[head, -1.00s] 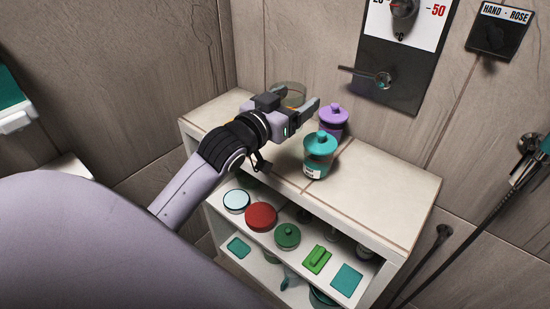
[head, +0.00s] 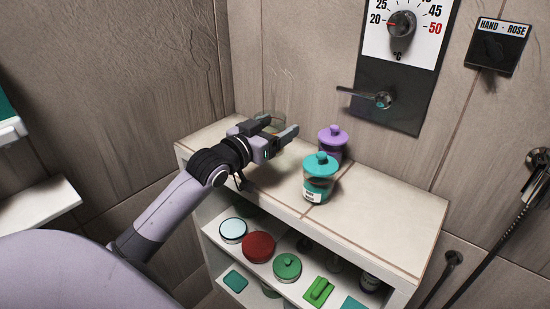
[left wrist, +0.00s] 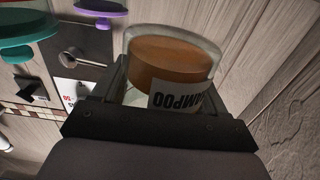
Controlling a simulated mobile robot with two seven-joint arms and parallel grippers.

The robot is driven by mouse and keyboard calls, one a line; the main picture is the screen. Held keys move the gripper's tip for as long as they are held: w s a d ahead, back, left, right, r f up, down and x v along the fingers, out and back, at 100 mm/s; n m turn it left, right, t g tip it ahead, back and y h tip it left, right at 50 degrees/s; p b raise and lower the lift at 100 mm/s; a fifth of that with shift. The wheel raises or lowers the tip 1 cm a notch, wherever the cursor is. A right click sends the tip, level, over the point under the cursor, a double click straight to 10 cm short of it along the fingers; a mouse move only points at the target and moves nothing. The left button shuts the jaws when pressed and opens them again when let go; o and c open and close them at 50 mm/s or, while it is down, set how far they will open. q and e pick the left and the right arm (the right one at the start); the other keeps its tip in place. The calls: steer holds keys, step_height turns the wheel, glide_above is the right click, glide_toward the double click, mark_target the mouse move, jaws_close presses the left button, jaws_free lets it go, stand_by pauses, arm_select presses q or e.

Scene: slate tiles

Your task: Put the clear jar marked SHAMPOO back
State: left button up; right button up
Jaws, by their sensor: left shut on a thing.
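The clear jar marked SHAMPOO (left wrist: 175,65) fills the middle of the left wrist view, with orange-brown contents and a white label that reads upside down. In the head view the jar (head: 277,119) shows only partly, behind my left gripper. My left gripper (head: 281,130) is shut on the jar, at the back left of the white shelf unit's top (head: 375,205). I cannot tell whether the jar touches that top. My right gripper is not in view.
A teal-lidded jar (head: 319,185) and a purple-lidded jar (head: 331,150) stand right of the gripper on the unit's top. Several lidded pots, including a red one (head: 258,247), sit on the shelf below. A tap lever (head: 365,96) juts from the wall. The top's right part is clear.

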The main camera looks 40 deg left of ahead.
arm_select(q)
steer(key=shift+f+b, duration=0.35)
steer(key=shift+f, duration=3.25)
steer(key=shift+f, duration=0.1)
steer(key=o, duration=1.3)
steer(key=shift+c, duration=0.2)
steer(key=s, duration=1.2)
steer(key=s+d+f+m+g, duration=0.1)
steer(key=s+d+f+g, duration=0.2)
steer(key=s+d+f, duration=0.35)
steer(key=s+d+f+g+h, duration=0.1)
steer(key=s+d+f+g, duration=0.2)
steer(key=f, duration=0.7)
steer(key=s+d+f+m+g, duration=0.1)
steer(key=s+d+f+g, duration=0.1)
steer(key=s+d+f, duration=0.55)
steer(key=shift+w+a+r+p, duration=0.45)
steer(key=shift+r+p, duration=0.2)
steer(key=shift+p, duration=0.25)
steer(key=shift+w+a+r+p, duration=0.35)
steer(key=shift+w+r+p, duration=0.15)
steer(key=shift+r+p, duration=0.3)
steer(key=shift+w+a+r+p, duration=0.45)
steer(key=shift+r+p, duration=0.1)
steer(key=shift+p, duration=0.45)
